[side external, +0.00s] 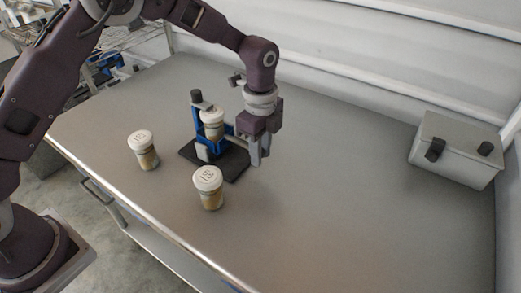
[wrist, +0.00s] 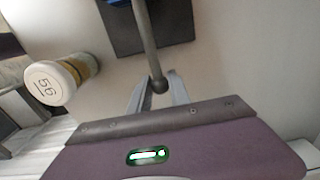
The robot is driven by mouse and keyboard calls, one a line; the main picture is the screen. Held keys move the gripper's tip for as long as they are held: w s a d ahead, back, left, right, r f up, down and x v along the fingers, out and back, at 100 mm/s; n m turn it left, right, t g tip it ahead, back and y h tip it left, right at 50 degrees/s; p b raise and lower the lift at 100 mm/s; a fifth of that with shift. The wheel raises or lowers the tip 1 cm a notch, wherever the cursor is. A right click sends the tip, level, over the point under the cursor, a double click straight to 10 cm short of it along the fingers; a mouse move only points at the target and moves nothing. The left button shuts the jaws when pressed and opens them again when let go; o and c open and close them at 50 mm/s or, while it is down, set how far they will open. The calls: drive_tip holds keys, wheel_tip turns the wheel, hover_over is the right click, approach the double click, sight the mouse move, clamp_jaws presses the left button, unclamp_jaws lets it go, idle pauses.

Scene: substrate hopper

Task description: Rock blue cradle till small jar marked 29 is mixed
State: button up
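The blue cradle (side external: 201,133) stands on a dark base plate (side external: 232,166) in the side view. A white-lidded jar (side external: 212,117) sits in it, its lid mark too small to read. A grey rod with a ball end (wrist: 159,86) runs from the cradle toward my gripper. My gripper (side external: 260,158) points down at the cradle's right side. In the wrist view its fingers (wrist: 158,80) lie on either side of the rod near the ball. I cannot tell whether they press on it. The base plate (wrist: 177,25) and a blue edge (wrist: 118,2) show there at the top.
Two white-lidded jars stand loose on the table, one left (side external: 146,157) and one in front (side external: 209,190) of the cradle. A jar with a marked lid (wrist: 50,84) shows in the wrist view. A grey box (side external: 455,152) stands far right.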

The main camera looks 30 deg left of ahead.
sight(260, 173)
drive_tip(key=shift+f, duration=2.4)
drive_tip(key=shift+d+r, duration=0.1)
drive_tip(key=shift+r, duration=2.35)
drive_tip(key=o, duration=0.7)
